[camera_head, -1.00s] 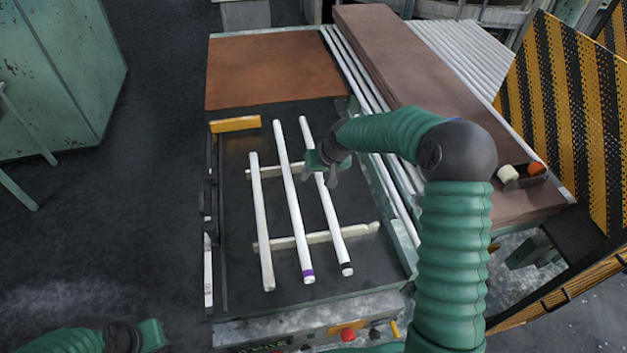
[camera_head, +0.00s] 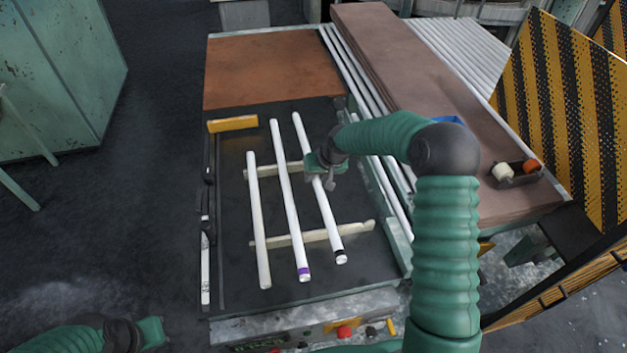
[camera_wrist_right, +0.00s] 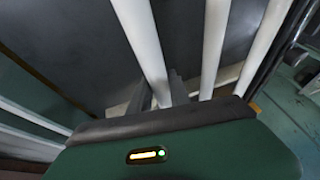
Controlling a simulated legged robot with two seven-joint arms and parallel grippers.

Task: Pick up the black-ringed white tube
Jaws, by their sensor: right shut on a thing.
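The black-ringed white tube (camera_head: 327,219) is the rightmost of three white tubes lying across two pale wooden strips on the dark table. Its black ring shows at its near end. My right gripper (camera_head: 322,182) is shut on this tube around its middle. In the right wrist view, the tube (camera_wrist_right: 143,40) runs down to between the fingers (camera_wrist_right: 162,92). I cannot tell whether the tube is clear of the strips. My left gripper (camera_head: 152,333) is at the lower left, away from the tubes; its fingers are not clear.
A purple-ringed tube (camera_head: 289,205) and a plain white tube (camera_head: 258,215) lie to the left. The strips (camera_head: 347,230) run under the tubes. A yellow block (camera_head: 233,124) lies at the table's left. Brown boards (camera_head: 440,95) and white rails stand to the right.

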